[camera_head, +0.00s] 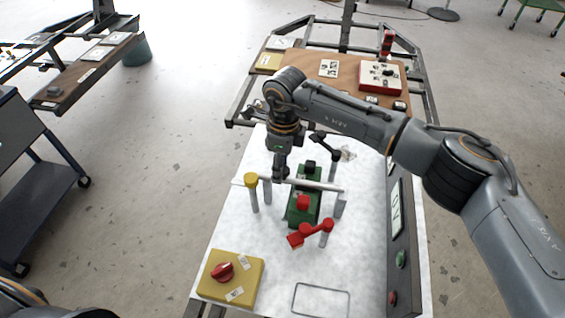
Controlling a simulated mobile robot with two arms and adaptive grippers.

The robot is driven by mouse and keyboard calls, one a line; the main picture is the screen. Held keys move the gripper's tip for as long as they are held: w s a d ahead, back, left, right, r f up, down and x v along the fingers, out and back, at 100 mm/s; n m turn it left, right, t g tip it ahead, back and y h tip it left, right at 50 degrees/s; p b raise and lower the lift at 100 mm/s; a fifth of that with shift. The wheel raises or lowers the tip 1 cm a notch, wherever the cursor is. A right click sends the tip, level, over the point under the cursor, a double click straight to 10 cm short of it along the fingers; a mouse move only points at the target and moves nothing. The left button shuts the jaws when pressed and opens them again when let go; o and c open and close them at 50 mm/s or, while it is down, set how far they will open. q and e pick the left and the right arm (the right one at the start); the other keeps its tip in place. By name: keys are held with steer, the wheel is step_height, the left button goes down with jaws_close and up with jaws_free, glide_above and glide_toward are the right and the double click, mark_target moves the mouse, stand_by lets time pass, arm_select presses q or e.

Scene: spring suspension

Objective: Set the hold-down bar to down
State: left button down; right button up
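A light grey horizontal bar (322,186), which looks like the hold-down bar, runs left to right above the white worktop (230,243). It passes over a green fixture (292,214) with a red block (303,203) on it. My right gripper (280,176) comes down from above with its fingertips at the bar, left of its middle. The fingers are too small and dark to tell whether they grip the bar or only touch it. A yellow-capped post (252,195) stands near the bar's left end. My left gripper is out of view.
A red-handled clamp (314,230) stands in front of the fixture and a black-handled one (326,146) behind it. A yellow box with a red knob (222,272) is at front left. A panel with buttons (400,240) edges the right side. The front worktop is mostly clear.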

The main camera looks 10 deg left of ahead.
steer(key=shift+w, duration=0.1)
steer(key=shift+r, duration=0.1)
steer(key=shift+d+r, duration=0.1)
step_height(320, 180, up, 12)
steer(key=shift+d, duration=0.2)
steer(key=shift+f, duration=0.2)
stand_by(0.4)
